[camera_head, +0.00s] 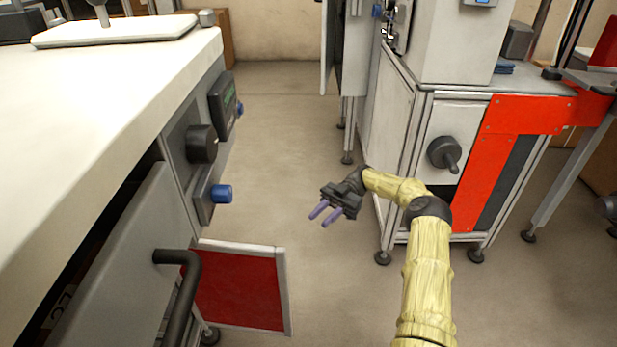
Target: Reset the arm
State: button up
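My gripper (321,217) is at the end of my yellow arm, near the middle of the picture. It hangs over the open floor between the two machines. Its dark body carries two purple fingers that point down and left. The fingers are apart with a gap between them, and nothing shows between them. My arm comes up from the bottom edge and bends left at a dark joint. No tape reel can be made out in this view.
A white-topped machine (105,85) fills the left, with a blue knob (221,194), a black handle (182,285) and a red panel (240,288) jutting toward the aisle. A framed machine (445,115) stands at right, close behind my arm. The floor (285,130) between is clear.

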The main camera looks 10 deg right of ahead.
notch_tip(320, 180, up, 10)
jog(key=p, duration=1)
